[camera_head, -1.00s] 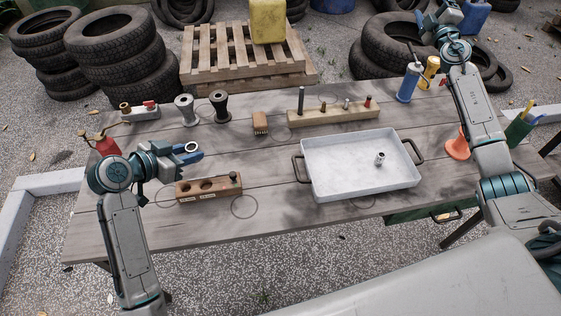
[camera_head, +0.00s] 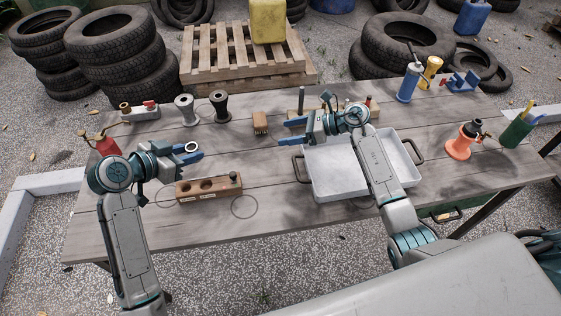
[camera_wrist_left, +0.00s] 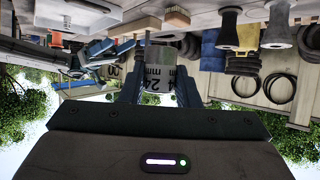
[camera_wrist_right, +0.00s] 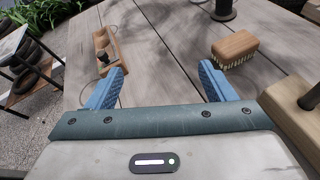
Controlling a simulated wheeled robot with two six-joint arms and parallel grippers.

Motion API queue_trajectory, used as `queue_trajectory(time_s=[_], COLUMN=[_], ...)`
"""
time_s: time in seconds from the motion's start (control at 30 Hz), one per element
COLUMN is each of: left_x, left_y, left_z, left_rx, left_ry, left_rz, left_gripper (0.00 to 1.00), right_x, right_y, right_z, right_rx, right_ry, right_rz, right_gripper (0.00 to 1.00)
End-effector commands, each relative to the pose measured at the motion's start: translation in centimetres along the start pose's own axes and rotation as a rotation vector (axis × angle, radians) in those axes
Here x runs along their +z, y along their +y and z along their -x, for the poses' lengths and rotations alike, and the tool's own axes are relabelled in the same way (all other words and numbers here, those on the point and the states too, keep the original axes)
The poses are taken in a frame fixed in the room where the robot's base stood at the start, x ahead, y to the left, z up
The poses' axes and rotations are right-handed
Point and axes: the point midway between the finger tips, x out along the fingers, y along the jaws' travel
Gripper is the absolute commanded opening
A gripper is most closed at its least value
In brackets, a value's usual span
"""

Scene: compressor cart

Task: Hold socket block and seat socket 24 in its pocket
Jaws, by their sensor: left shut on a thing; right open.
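My left gripper (camera_head: 188,152) is shut on socket 24 (camera_head: 192,147), a metal ring-shaped socket held above the table, behind the socket block. In the left wrist view the socket (camera_wrist_left: 157,76) sits between the fingers with "24 mm" on its side, upside down. The wooden socket block (camera_head: 207,190) lies on the table with two open pockets and a dark knob-like piece at its right end. The block (camera_wrist_right: 112,45) also shows in the right wrist view, ahead and left. My right gripper (camera_head: 287,132) is open and empty, to the right of the block; its fingers (camera_wrist_right: 162,70) are spread.
A wooden brush (camera_head: 260,122) lies close to the right gripper. A white tray (camera_head: 330,180) with handles is under my right arm. A wooden rail with pegs (camera_head: 300,118) stands behind it. Dark and grey spools (camera_head: 220,106) stand at the back left.

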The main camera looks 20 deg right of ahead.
Motion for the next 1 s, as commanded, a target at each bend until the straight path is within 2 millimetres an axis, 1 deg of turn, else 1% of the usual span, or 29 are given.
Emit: queue_trajectory(time_s=[0.03,0.1,0.2,0.3,0.47,0.57,0.8,1.0], left_x=[0.0,0.0,0.0,0.0,0.0,0.0,0.0,0.0], left_y=[0.0,0.0,0.0,0.0,0.0,0.0,0.0,0.0], left_z=[0.0,0.0,0.0,0.0,0.0,0.0,0.0,0.0], left_rx=[0.0,0.0,0.0,0.0,0.0,0.0,0.0,0.0], left_ry=[0.001,0.001,0.001,0.001,0.001,0.001,0.001,0.001], left_rz=[0.0,0.0,0.0,0.0,0.0,0.0,0.0,0.0], left_gripper=[0.04,0.04,0.04,0.04,0.04,0.04,0.04,0.04], right_x=[-1.1,-2.3,-3.6,-4.3,-4.7,-4.8,-5.2,-5.6], right_y=[1.7,3.7,5.9,7.2,8.1,8.4,9.6,10.4], right_z=[-1.0,-2.0,-2.9,-3.3,-4.2,-5.5,-9.9,-13.0], right_rx=[0.056,0.129,0.208,0.257,0.284,0.284,0.283,0.282], right_ry=[0.02,0.04,0.054,0.06,0.059,0.058,0.058,0.059], right_rz=[0.057,0.139,0.227,0.283,0.313,0.312,0.31,0.31], right_gripper=[0.76,0.76,0.76,0.76,0.76,0.76,0.76,0.76])
